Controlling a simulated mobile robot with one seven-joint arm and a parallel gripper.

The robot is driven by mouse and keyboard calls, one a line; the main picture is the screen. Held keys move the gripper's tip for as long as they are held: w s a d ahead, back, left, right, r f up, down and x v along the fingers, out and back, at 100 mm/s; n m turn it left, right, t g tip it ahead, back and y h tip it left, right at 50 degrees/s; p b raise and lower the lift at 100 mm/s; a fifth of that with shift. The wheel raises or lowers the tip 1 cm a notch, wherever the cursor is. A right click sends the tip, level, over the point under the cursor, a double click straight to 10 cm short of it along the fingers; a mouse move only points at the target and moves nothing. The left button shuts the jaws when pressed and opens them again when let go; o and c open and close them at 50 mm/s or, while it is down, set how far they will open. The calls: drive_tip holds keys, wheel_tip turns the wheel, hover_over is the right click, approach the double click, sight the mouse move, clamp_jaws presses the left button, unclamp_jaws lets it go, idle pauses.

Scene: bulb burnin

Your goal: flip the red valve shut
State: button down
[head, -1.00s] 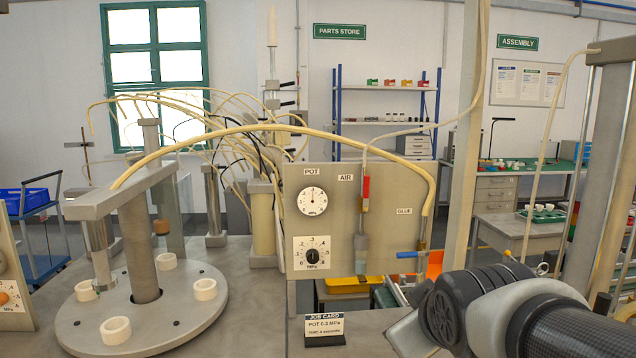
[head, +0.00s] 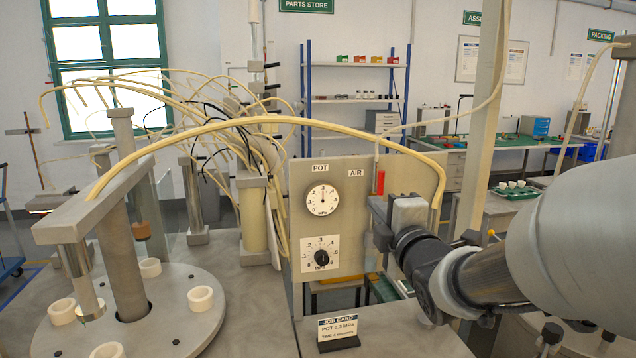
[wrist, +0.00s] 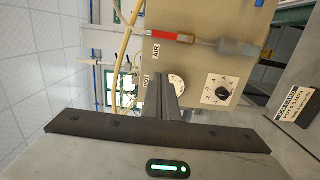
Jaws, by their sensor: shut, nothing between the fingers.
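The wrist view shows the red valve handle (wrist: 172,36) whole, with a grey fitting (wrist: 236,47) farther along the line. My gripper (head: 376,212) is in front of the panel, just below the red handle in the head view. In the wrist view my gripper (wrist: 164,82) has its fingers together and empty, apart from the handle in the picture. Contact is not visible.
The panel (head: 345,215) also carries a POT gauge (head: 322,200) and a dial knob (head: 321,257). A job card (head: 338,330) stands below on the bench. A cream hose (head: 270,121) arches over the panel from the press at left. A pale post (head: 482,120) stands at right.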

sight(381, 183)
drive_tip(key=shift+w+r, duration=0.1)
idle(0.3)
drive_tip(key=w+d+p, duration=0.2)
drive_tip(key=w, duration=0.9)
drive_tip(key=shift+d, duration=0.15)
drive_tip(key=shift+w, duration=0.2)
